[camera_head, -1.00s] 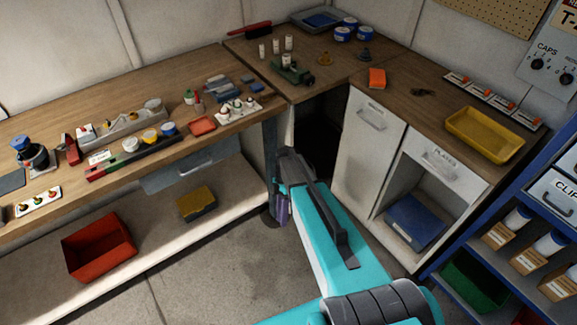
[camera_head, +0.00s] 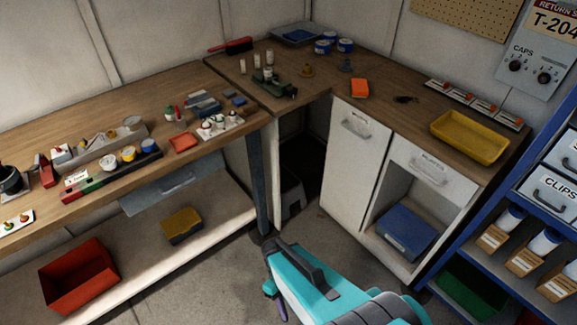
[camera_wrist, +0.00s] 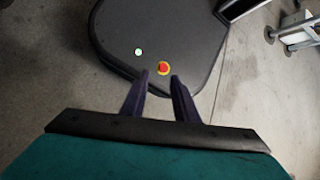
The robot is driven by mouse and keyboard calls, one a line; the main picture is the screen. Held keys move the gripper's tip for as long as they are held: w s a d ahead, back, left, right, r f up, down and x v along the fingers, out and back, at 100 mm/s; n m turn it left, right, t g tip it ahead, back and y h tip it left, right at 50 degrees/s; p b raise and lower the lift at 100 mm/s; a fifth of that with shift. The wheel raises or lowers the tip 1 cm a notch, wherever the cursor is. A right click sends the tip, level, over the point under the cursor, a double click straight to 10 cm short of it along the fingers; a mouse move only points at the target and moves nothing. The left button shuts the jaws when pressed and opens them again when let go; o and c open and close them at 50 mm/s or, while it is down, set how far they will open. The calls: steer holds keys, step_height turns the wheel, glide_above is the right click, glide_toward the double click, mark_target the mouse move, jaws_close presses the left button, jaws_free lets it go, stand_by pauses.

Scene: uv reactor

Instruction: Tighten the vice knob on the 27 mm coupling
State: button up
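A small dark green vice (camera_head: 277,88) stands on the wooden corner bench near its front edge. A small pale upright cylinder (camera_head: 258,75) stands at the vice; whether it is clamped, and its size, cannot be told. The vice knob is too small to make out. My gripper (camera_head: 276,301) hangs low over the floor, well below and apart from the vice. In the wrist view my gripper (camera_wrist: 159,73) shows two dark purple fingers with a gap between them and nothing in it. The vice is not in the wrist view.
An orange block (camera_head: 359,88) and a yellow tray (camera_head: 470,136) lie on the right bench. The left bench (camera_head: 75,128) carries several small parts. A blue shelf unit (camera_head: 540,195) stands at the right. The floor between is open.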

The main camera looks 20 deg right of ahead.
steer(key=shift+s+d+m+t, duration=0.1)
steer(key=shift+s+m, duration=0.1)
steer(key=shift+m, duration=0.65)
steer(key=shift+s+m+t, duration=0.1)
steer(key=shift+s+m, duration=0.1)
steer(key=shift+m, duration=0.6)
steer(key=shift+s+d+m+t, duration=0.1)
steer(key=shift+s+m, duration=0.1)
steer(key=shift+m, duration=0.65)
steer(key=shift+a, duration=0.1)
